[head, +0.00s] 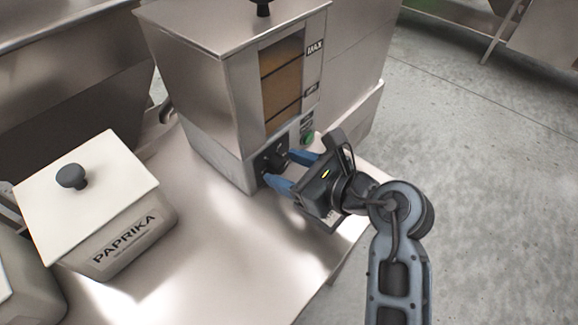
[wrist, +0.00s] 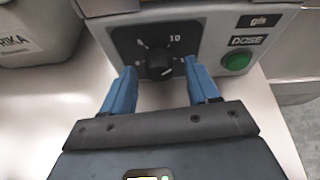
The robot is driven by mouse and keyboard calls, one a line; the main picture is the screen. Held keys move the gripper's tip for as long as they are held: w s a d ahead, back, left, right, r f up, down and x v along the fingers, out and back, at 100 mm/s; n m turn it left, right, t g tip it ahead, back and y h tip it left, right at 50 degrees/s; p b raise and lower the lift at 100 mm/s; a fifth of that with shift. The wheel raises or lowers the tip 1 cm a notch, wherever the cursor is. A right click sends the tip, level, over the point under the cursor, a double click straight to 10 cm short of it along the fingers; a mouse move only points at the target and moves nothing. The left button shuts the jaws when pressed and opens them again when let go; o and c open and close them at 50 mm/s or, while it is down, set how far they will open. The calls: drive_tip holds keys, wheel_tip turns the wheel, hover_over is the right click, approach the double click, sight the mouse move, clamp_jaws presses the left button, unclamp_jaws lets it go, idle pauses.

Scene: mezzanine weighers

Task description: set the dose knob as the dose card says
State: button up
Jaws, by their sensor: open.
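The dose knob (wrist: 159,64) is a round black knob on a dark dial plate on the weigher's front. A "10" shows above it at right; the other marks are too small to read. A pale line shows on the knob's lower right, but I cannot tell its exact setting. My gripper (wrist: 161,68) is open, its blue fingers on either side of the knob. I cannot tell whether they touch it. In the head view my gripper (head: 280,168) reaches the weigher's front from the right and partly hides the knob. I see no dose card in either view.
The steel weigher (head: 185,85) has a window marked "MAX" with brown contents. A green button (wrist: 236,62) under a "DOSE" label sits right of the knob. A paprika tub (head: 125,240) with a white lid stands left on the steel table (head: 215,260). Bare floor lies at right.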

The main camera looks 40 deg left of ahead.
drive_tip(key=shift+a, duration=0.1)
drive_tip(key=c, duration=1)
drive_tip(key=shift+c, duration=0.2)
drive_tip(key=shift+r+p, duration=0.1)
drive_tip(key=shift+p, duration=0.4)
drive_tip(key=shift+w+r+m+g+p, duration=0.1)
drive_tip(key=shift+m+g+p, duration=0.3)
drive_tip(key=shift+m+p, duration=0.3)
drive_tip(key=shift+w+m+g+p, duration=0.1)
drive_tip(key=shift+m+g+p, duration=0.55)
drive_tip(key=shift+p, duration=0.5)
drive_tip(key=shift+w+f+m+g+y+p, duration=0.1)
drive_tip(key=shift+f+m+g+y+p, duration=0.1)
drive_tip(key=shift+m+g+p, duration=0.35)
drive_tip(key=shift+f+m+g+y+p, duration=0.1)
drive_tip(key=shift+m+g+y, duration=0.1)
drive_tip(key=shift+m, duration=0.5)
drive_tip(key=shift+f+m+g+y, duration=0.1)
drive_tip(key=shift+m+g+y, duration=0.2)
drive_tip(key=shift+m+g, duration=0.55)
drive_tip(key=shift+m+t, duration=0.25)
drive_tip(key=shift+m, duration=0.1)
